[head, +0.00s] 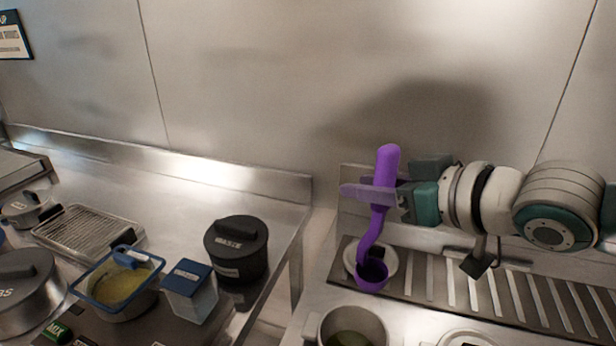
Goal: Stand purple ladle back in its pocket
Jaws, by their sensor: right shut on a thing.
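The purple ladle (376,228) is upright in the head view, its handle at the top and its cup at the bottom. My right gripper (378,194) comes in from the right and is shut on the ladle's handle. The ladle's cup (372,275) is in front of a round white-rimmed opening (350,262) at the left end of the slatted drain strip. I cannot tell whether the cup is above that opening or inside it. My left gripper is not in view.
A metal pot (354,322) stands just below the ladle in the picture. The slatted drain strip (500,290) runs to the right. A black lidded pot (237,250), a blue-lidded box (190,290) and a blue-rimmed tub (120,290) stand on the left counter.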

